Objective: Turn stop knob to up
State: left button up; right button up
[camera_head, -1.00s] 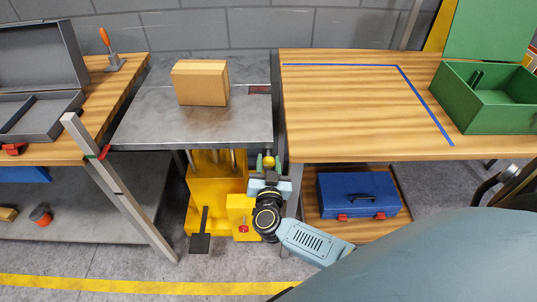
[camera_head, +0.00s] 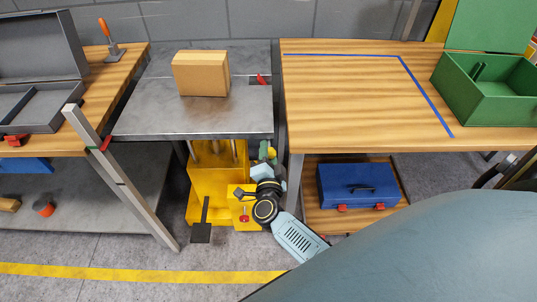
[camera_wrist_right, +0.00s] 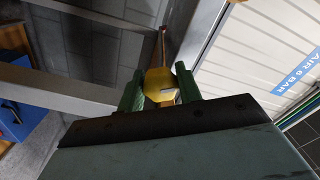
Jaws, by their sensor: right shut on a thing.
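The yellow stop knob (camera_wrist_right: 160,82) sits between the two green fingers of my right gripper (camera_wrist_right: 160,92) in the right wrist view. The gripper is shut on it, and a thin rod shows beyond it. In the head view my right gripper (camera_head: 267,153) is low at the right front edge of the grey metal table (camera_head: 165,110), by the gap to the wooden bench, and mostly hides the knob. A small red stop (camera_head: 262,79) stands tilted up out of a dark slot near that table's right edge. My left gripper is not in view.
A cardboard box (camera_head: 201,75) stands on the grey table. Below is a yellow lift unit (camera_head: 215,190) with a small red knob (camera_head: 244,218) and a black pedal (camera_head: 201,233). The wooden bench (camera_head: 350,100) is right; a blue toolbox (camera_head: 357,186) lies on its lower shelf.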

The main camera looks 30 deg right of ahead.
jog(key=shift+f+m, duration=0.1)
jog(key=shift+m, duration=0.8)
jog(key=m+b, duration=0.1)
jog(key=m, duration=0.2)
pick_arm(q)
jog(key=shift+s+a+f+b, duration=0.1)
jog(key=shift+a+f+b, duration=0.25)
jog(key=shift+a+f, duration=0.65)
pick_arm(e)
jog(key=shift+m, duration=0.6)
jog(key=o, duration=1)
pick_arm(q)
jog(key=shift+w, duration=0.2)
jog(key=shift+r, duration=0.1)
